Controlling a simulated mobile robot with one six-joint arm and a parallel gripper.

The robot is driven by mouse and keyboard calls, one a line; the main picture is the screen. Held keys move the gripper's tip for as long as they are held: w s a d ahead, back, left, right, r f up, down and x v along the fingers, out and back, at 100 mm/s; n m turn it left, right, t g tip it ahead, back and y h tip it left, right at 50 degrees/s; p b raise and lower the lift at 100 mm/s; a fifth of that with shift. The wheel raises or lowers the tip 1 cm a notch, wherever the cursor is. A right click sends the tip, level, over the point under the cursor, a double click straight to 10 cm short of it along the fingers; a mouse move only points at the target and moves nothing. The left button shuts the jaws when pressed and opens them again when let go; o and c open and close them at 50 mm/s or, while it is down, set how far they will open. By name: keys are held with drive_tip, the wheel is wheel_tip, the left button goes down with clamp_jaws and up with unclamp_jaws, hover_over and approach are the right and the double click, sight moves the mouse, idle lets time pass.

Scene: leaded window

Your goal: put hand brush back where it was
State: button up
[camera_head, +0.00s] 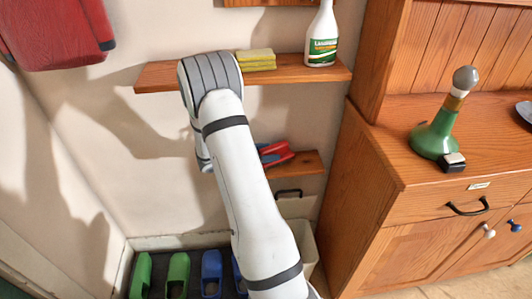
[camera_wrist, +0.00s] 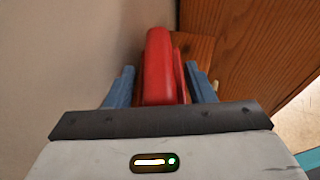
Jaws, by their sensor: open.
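A red object that looks like the hand brush (camera_head: 278,154) lies on the small lower wooden shelf (camera_head: 308,164). In the wrist view the red brush (camera_wrist: 160,68) points away from me, between the two blue fingers of my gripper (camera_wrist: 160,82). The fingers stand apart, one on each side of it. I cannot tell whether either finger touches it. In the head view my arm hides most of the gripper and part of the lower shelf. The brush's bristles are not clearly visible.
Above is a longer shelf (camera_head: 162,76) with yellow sponges (camera_head: 256,60) and a spray bottle (camera_head: 321,38). A wooden cabinet (camera_head: 375,190) stands close on the right, carrying a green lamp-like object (camera_head: 436,135). Green clogs (camera_head: 178,275) and blue clogs (camera_head: 211,272) sit below.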

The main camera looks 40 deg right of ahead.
drive_tip(key=shift+a+r, duration=0.1)
drive_tip(key=shift+r, duration=0.1)
drive_tip(key=p+v, duration=0.2)
drive_tip(key=v, duration=0.9)
drive_tip(key=s+a+r+m+t+y, duration=0.2)
drive_tip(key=s+a+r+m+y, duration=0.4)
drive_tip(key=s+a, duration=0.4)
drive_tip(key=s+a+r+m+t+y, duration=0.1)
drive_tip(key=s+a+r+m+y, duration=0.6)
drive_tip(key=s+a+m, duration=0.3)
drive_tip(key=shift+s+a+t+y, duration=0.25)
drive_tip(key=shift+s+t+y, duration=0.15)
drive_tip(key=shift+y, duration=0.3)
